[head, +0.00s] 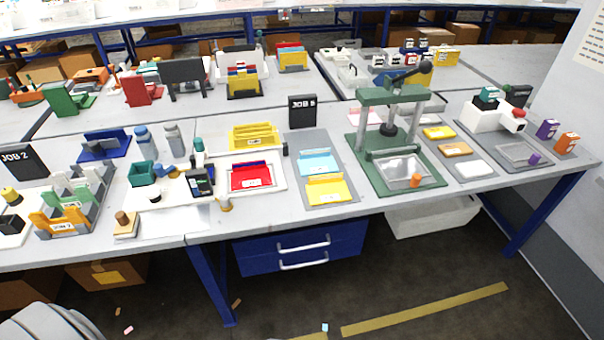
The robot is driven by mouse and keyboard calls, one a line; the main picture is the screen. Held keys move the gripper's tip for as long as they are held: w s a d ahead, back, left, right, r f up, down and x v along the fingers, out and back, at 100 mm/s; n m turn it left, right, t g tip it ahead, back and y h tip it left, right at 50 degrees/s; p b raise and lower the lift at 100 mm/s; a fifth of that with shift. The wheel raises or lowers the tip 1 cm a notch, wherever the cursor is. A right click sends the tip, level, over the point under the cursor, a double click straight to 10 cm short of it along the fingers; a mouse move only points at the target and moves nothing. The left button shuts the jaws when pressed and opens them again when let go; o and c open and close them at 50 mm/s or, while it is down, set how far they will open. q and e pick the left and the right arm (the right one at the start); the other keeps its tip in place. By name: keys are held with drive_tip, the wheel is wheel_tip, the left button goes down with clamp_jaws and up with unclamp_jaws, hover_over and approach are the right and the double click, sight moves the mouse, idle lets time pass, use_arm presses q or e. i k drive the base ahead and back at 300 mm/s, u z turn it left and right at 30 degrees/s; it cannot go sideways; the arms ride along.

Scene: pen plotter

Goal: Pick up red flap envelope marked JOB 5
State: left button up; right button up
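A red envelope-like piece (250,178) lies on a white board (275,182) near the front middle of the table. It has a raised flap at its back edge and a small pale label whose text is too small to read. A black sign (303,110) behind it appears to read JOB 5. A grey mat (334,198) in front of the sign holds a light blue envelope (319,163) and a yellow envelope (327,189). Neither of my grippers shows in the head view.
A black handheld device (200,182) stands close left of the red piece. A yellow holder (254,136) stands behind it. A green press (390,130) stands right of the grey mat. A blue drawer unit (300,247) hangs below the table's front edge.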

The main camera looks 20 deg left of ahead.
sight(244, 175)
drive_tip(key=z, duration=0.05)
drive_tip(key=i, duration=1.1)
drive_tip(key=u, duration=2)
